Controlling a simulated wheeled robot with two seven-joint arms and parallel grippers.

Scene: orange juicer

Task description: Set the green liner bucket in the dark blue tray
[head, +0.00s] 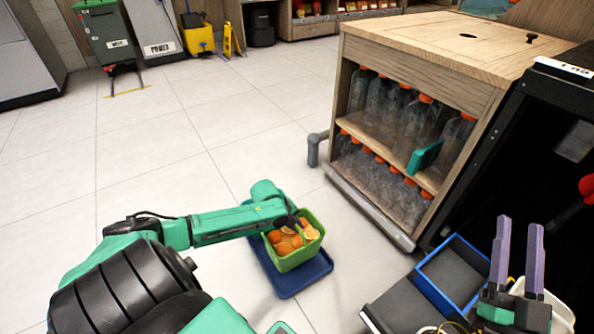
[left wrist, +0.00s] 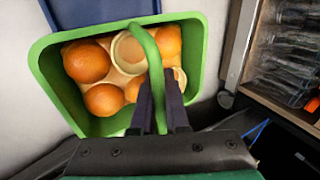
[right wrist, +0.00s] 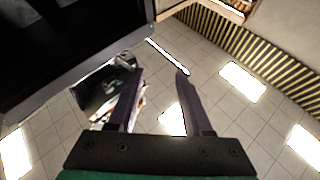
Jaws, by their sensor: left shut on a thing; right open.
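The green liner bucket (head: 291,262) holds several oranges and some pale cut pieces. It is over the dark blue tray (head: 299,286) on the floor; I cannot tell whether its base touches the tray. My left gripper (head: 292,219) is shut on the bucket's green handle, which rises between the fingers in the left wrist view (left wrist: 160,98). A dark blue strip of the tray (left wrist: 100,10) shows past the bucket's rim there. The bucket hides the tray's middle. My right gripper (head: 518,228) is open and empty, pointing up at the right; it also shows in the right wrist view (right wrist: 158,85).
A wooden cabinet (head: 420,55) with orange-capped bottles stands behind and right of the tray. A black machine (head: 545,150) adjoins it. A yellow mop bucket (head: 198,38) and green bin (head: 105,35) stand far back. The tiled floor left of the tray is clear.

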